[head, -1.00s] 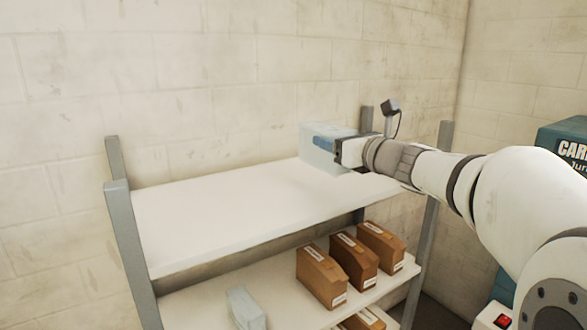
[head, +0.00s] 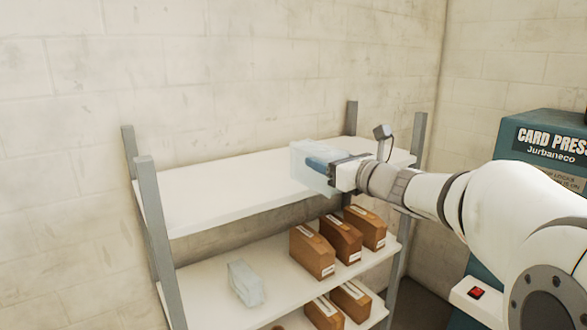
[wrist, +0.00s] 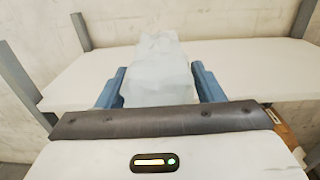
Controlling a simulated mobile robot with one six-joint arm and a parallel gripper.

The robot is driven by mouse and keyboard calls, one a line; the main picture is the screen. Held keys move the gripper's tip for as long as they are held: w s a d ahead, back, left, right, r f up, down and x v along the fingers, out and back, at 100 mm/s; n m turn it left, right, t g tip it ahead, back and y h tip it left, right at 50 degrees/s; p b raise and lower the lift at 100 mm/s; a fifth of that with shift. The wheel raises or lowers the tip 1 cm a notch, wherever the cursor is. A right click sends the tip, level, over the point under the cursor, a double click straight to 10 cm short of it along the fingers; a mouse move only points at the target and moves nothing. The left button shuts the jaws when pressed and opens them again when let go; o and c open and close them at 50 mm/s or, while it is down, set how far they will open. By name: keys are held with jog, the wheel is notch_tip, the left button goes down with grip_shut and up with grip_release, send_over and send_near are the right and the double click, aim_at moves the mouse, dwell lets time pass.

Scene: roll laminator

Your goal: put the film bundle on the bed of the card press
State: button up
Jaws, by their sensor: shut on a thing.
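My gripper (head: 320,164) is shut on a pale, translucent film bundle (head: 300,172), held at the front of the top shelf. In the wrist view the bundle (wrist: 158,90) stands between the two blue fingers of my gripper (wrist: 158,70), with the white shelf behind it. Whether it touches the shelf I cannot tell.
A rack has a bare white top shelf (head: 220,190). On the shelf below (head: 205,290) lie a similar pale bundle (head: 246,284) and several brown boxes (head: 312,252). More brown boxes sit lower down. A red switch (head: 475,293) shows on a white base at lower right.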

jog(key=s+d+f, duration=0.1)
jog(key=d+f, duration=0.1)
jog(key=f, duration=1.3)
jog(key=s+d+f+m+h, duration=0.1)
jog(key=d+f, duration=0.1)
jog(key=f, duration=1.4)
jog(key=s+d+f+t, duration=0.1)
jog(key=s+d+f, duration=0.1)
jog(key=f, duration=1.3)
jog(key=shift+d+f+h, duration=0.3)
jog(key=shift+h, duration=0.1)
